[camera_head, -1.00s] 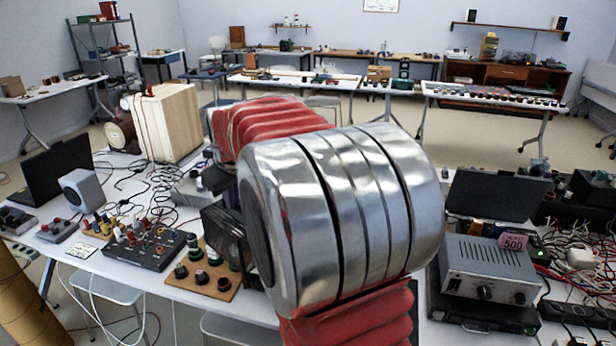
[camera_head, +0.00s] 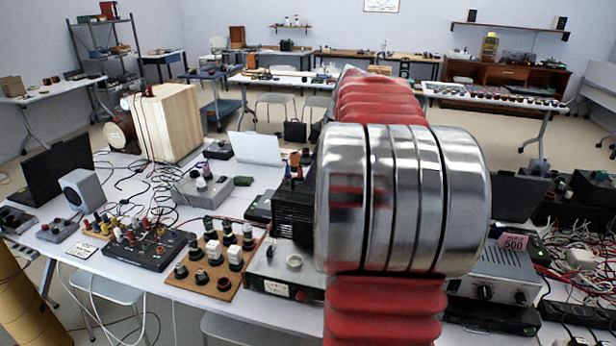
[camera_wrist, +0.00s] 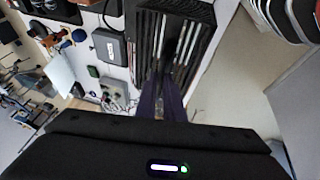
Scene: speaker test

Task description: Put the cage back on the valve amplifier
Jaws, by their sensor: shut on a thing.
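The cage, a black slatted box (camera_head: 293,212), shows just left of my arm's metal joint in the head view, partly hidden by it. In the wrist view the slatted cage (camera_wrist: 188,35) fills the upper middle. My gripper (camera_wrist: 164,80) is shut on its near edge; the fingers are dark and blurred. In the head view my gripper is hidden behind my arm. A silver chassis (camera_head: 283,272) with a round light part on top and a red front light, apparently the amplifier, lies below the cage. Its right side is hidden. I cannot tell whether the cage touches it.
A wooden board (camera_head: 218,268) with several black and white upright parts stands just left of the chassis. A grey box (camera_head: 203,190) lies behind it. A silver unit (camera_head: 497,272) and tangled cables (camera_head: 575,262) crowd the right side.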

